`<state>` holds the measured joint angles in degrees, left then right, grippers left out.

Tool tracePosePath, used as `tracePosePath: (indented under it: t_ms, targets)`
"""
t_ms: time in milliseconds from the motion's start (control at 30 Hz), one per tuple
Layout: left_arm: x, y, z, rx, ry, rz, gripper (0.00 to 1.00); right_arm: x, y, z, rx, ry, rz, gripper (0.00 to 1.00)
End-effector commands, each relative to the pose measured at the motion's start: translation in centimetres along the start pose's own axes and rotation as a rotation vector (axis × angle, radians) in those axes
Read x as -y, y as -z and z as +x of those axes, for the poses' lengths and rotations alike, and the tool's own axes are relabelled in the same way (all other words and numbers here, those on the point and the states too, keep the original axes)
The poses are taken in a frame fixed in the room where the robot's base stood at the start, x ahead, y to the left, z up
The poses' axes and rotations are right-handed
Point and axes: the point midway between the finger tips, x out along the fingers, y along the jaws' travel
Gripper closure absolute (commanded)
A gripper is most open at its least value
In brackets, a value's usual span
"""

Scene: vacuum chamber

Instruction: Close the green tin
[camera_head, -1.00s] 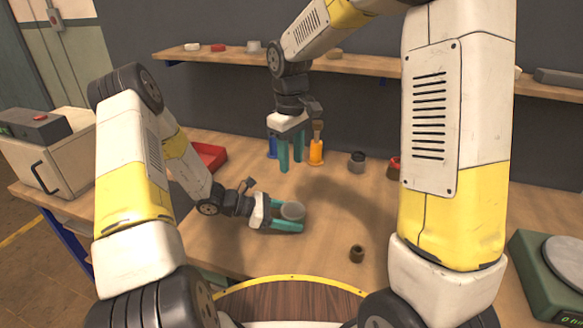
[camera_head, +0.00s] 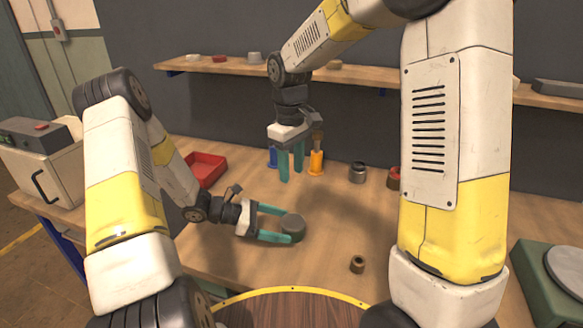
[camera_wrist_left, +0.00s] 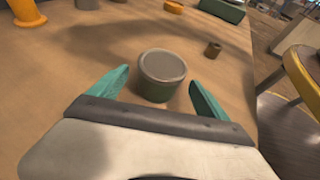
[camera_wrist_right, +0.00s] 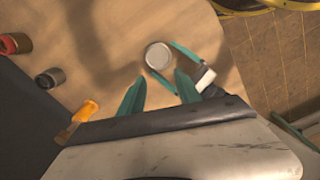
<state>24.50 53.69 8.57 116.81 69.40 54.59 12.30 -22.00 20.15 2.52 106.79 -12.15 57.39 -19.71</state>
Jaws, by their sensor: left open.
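The green tin (camera_head: 292,228) stands upright on the bench, with a round grey top. In the left wrist view the tin (camera_wrist_left: 158,90) shows a dark green lower body under a wide grey band and flat grey top. I cannot tell whether the lid is fully seated. My left gripper (camera_head: 285,226) is open, with its teal fingertips on either side of the tin's near part and gaps visible in the left wrist view. My right gripper (camera_head: 291,176) is open and empty, pointing down above the bench behind the tin. The right wrist view also shows the tin's top (camera_wrist_right: 158,56).
A small brown cylinder (camera_head: 357,264) stands right of the tin. A red tray (camera_head: 207,170), an orange post (camera_head: 316,163), a grey jar (camera_head: 358,173) and a red-and-dark container (camera_head: 394,178) stand farther back. A green scale (camera_head: 548,268) is at the right.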

Motion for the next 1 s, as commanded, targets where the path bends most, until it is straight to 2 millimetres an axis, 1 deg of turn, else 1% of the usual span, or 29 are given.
tracePosePath:
  t_ms: [33,100,233,367,633,700,767,867,1000]
  targets:
    - [-0.1,0.0,-1.0,-0.001,-0.003,0.001,0.13,0.0,0.0,0.0,0.0,0.0,0.0,0.6]
    - [-0.1,0.0,-2.1,-0.002,-0.003,0.0,0.13,0.0,0.0,0.0,0.0,0.0,0.0,0.6]
    - [-0.1,0.0,-3.4,-0.001,-0.001,0.001,0.13,0.0,0.0,0.0,0.0,0.0,0.0,0.6]
    - [0.0,0.0,-3.9,0.0,0.001,-0.001,0.13,0.0,0.0,0.0,0.0,0.0,0.0,0.6]
    - [0.0,0.0,-3.9,0.0,0.001,0.0,0.13,0.0,0.0,0.0,0.0,0.0,0.0,0.6]
    - [0.1,-0.3,-4.0,-0.007,0.006,0.014,0.13,-0.1,-0.2,-0.2,-0.004,-0.001,0.006,0.6]
    - [0.2,-1.1,-4.3,-0.023,0.018,0.048,0.13,-0.1,-0.6,-0.7,-0.014,-0.003,0.02,0.6]
    - [0.8,-3.4,-5.3,-0.075,0.058,0.157,0.13,-0.4,-1.9,-2.1,-0.044,-0.009,0.064,0.6]
    - [2.6,-7.8,-7.4,-0.189,0.143,0.39,0.13,-0.5,-4.9,-4.7,-0.111,-0.019,0.162,0.6]
